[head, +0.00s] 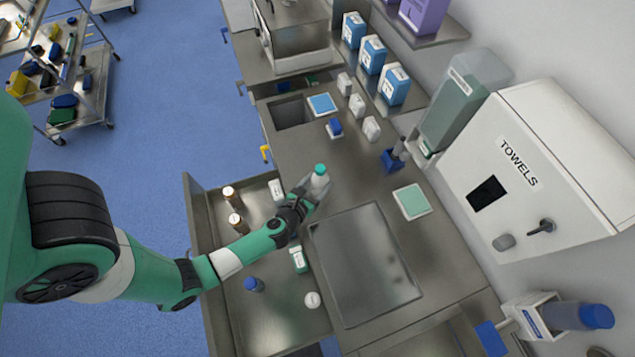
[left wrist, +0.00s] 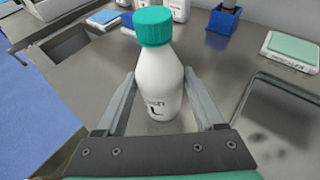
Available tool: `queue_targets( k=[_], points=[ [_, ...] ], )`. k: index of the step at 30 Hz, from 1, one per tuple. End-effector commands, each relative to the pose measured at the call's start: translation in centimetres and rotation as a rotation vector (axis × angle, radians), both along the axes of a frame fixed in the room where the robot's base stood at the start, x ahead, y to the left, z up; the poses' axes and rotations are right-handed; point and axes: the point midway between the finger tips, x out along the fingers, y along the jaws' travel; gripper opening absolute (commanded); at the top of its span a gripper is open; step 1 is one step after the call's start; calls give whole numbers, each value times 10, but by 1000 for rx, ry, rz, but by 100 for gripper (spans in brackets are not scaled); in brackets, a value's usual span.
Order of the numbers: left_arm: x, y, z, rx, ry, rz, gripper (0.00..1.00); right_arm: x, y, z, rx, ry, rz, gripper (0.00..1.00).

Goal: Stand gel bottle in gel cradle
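The gel bottle is a white bottle with a teal cap (head: 320,180), and it also shows large in the left wrist view (left wrist: 157,85). It is over the steel counter, roughly upright. My left gripper (head: 316,188) is shut on its body, with one finger on each side in the left wrist view (left wrist: 160,82). I cannot tell whether its base touches the counter. No label marks the gel cradle; a small blue holder (head: 391,161) with a grey item in it stands at the counter's back and may be it. My right gripper is out of view.
An open drawer (head: 194,215) holds several small bottles. A flat steel tray (head: 362,262) lies right of the gripper. A pale green pad (head: 412,201) sits behind it. White bottles (head: 371,129) stand at the back, and a towel dispenser (head: 530,150) hangs on the wall.

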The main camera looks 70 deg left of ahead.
Motion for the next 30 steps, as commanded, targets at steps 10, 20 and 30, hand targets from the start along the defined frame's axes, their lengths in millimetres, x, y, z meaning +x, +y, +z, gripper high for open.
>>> queue_targets(
  k=[10, 20, 30],
  points=[
    [0, 0, 0, 0, 0, 0, 100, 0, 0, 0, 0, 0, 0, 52],
    [-25, -22, 17, 0, 2, -5, 100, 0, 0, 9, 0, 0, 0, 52],
    [-75, -66, 43, -1, 2, -8, 100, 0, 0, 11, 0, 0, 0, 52]
  ],
)
